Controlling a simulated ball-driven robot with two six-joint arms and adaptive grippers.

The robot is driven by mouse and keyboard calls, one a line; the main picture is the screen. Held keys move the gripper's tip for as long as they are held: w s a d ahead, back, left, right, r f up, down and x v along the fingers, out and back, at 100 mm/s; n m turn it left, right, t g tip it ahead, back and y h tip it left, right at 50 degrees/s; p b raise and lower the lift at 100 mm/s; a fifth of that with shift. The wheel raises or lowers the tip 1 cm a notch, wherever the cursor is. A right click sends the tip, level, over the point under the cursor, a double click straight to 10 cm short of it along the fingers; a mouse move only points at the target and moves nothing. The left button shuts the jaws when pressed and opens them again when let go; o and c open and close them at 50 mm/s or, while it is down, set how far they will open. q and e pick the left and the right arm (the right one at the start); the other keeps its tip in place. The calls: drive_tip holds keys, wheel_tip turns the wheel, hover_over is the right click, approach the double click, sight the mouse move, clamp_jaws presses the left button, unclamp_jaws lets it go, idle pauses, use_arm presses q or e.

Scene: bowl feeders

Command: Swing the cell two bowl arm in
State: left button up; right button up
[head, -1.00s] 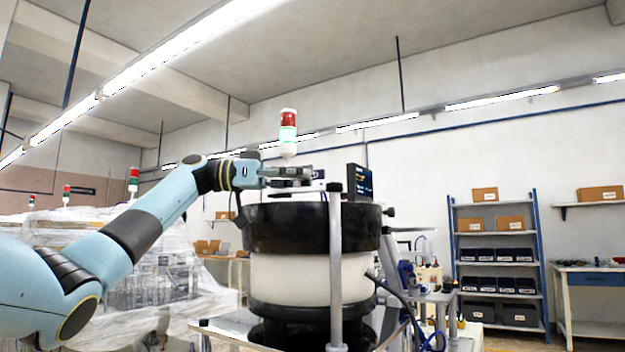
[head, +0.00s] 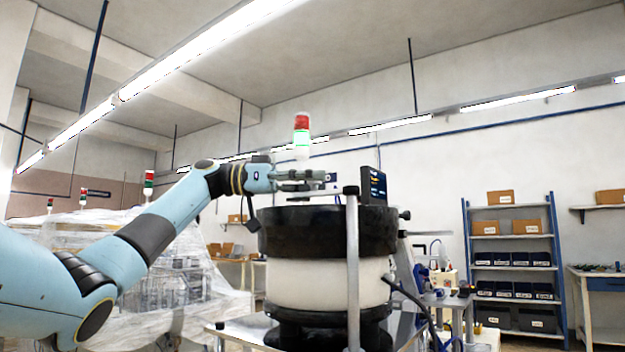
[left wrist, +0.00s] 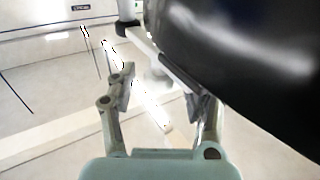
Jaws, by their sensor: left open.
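The bowl feeder has a black bowl (head: 325,232) on a pale drum (head: 325,282). A grey post (head: 353,285) with a dark cap stands at its near side. At the cap, a thin bar (head: 320,188) reaches left over the bowl's rim; I take it for the bowl arm. My left gripper (head: 328,179) is at the bar's height, above the rim. In the left wrist view, my left gripper (left wrist: 150,82) is open. The pale bar (left wrist: 145,44) runs from the dark cap (left wrist: 127,28) toward the right finger. Whether they touch is unclear. My right gripper is out of view.
The dark bowl wall (left wrist: 250,60) is close beside the right finger in the left wrist view. A small display (head: 373,186) stands behind the bowl. A red, green and white stack light (head: 302,136) rises behind the gripper. A blue-framed shelf (head: 512,240) stands farther right.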

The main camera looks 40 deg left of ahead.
use_arm(q)
drive_tip(key=v, duration=1.1)
drive_tip(key=shift+s+a, duration=0.25)
drive_tip(key=shift+a, duration=0.1)
drive_tip(key=shift+c, duration=0.3)
